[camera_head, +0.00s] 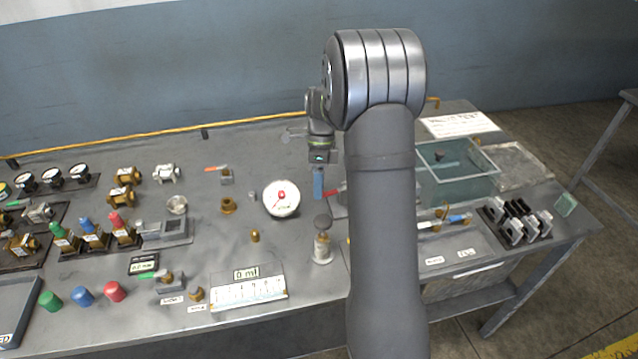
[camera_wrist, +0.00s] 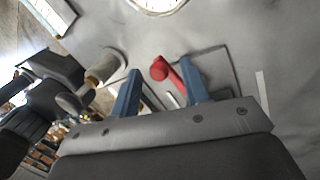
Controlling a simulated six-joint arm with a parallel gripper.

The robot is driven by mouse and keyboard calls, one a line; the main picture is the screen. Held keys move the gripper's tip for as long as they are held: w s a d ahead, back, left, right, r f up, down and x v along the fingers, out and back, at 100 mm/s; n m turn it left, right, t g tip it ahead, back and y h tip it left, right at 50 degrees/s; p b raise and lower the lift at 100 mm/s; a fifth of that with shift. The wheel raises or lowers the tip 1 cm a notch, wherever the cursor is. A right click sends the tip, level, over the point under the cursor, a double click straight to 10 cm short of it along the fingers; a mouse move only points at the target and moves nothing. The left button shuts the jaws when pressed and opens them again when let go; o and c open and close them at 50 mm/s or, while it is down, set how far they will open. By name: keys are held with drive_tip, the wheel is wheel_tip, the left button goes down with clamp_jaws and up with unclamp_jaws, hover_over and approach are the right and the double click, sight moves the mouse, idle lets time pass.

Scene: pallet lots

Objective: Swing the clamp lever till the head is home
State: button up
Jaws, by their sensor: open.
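My gripper (camera_head: 318,183) hangs above the middle of the bench, its blue fingers pointing down. In the wrist view its fingers (camera_wrist: 160,69) are apart. A red lever (camera_wrist: 169,75) with a round end shows between the fingertips, closer to the right finger; I cannot tell whether either finger touches it. The lever lies over a grey base plate (camera_wrist: 215,72). In the head view a red part of the lever (camera_head: 332,192) shows beside the fingers, and my arm hides the rest. The clamp head cannot be made out in either view.
A white dial (camera_head: 281,198) lies left of my gripper. A knobbed post (camera_head: 322,243) stands in front of it. A water tank (camera_head: 455,178) is to the right. Valves, gauges and coloured caps (camera_head: 82,296) crowd the left of the bench (camera_head: 215,262).

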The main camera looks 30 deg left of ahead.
clamp_jaws()
drive_tip(key=shift+w+a+m+y, duration=0.3)
drive_tip(key=shift+w+a+m, duration=0.15)
drive_tip(key=shift+m, duration=0.55)
unclamp_jaws()
drive_tip(key=shift+r, duration=0.1)
drive_tip(key=v, duration=1.7)
drive_tip(key=shift+w, duration=0.25)
